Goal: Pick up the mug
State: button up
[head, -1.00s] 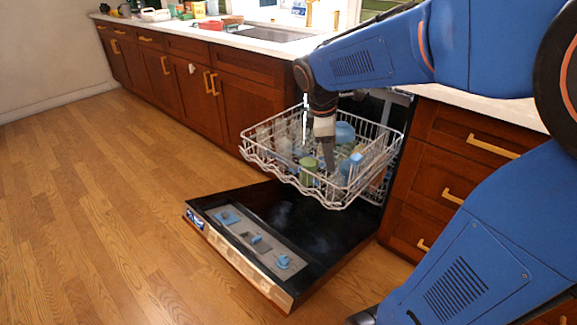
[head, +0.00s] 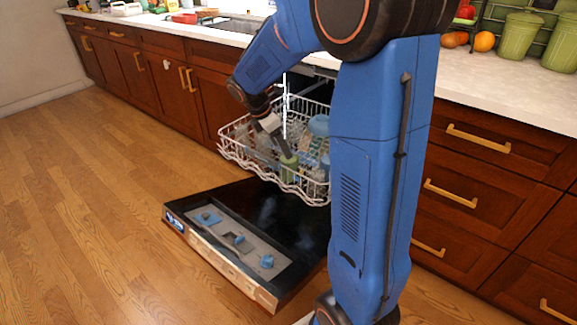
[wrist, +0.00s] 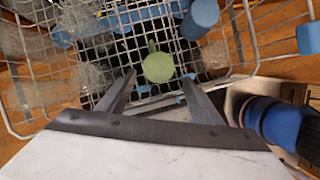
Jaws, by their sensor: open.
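The green mug (head: 289,170) stands in the upper dish rack (head: 262,178), near its front. In the wrist view the mug (wrist: 158,68) shows from above, with its handle pointing to the far side. My gripper (head: 285,151) reaches down into the rack at a tilt, with its tips just above or at the mug. In the wrist view my gripper (wrist: 158,77) is open, one finger on each side of the mug's near part. I cannot tell how deep the fingers sit or whether they touch it.
Blue cups (wrist: 201,15) and clear glasses (wrist: 88,78) stand around the mug in the rack. The open dishwasher door (head: 290,225) lies below. The counter (head: 500,95) runs above the rack. The wooden floor (head: 90,200) to the left is clear.

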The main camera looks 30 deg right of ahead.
aim_at(290, 164)
jog(key=x, duration=1.1)
jog(key=shift+w+a+f, duration=0.1)
jog(key=shift+w+f, duration=0.05)
jog(key=shift+f, duration=0.05)
jog(key=c, duration=0.8)
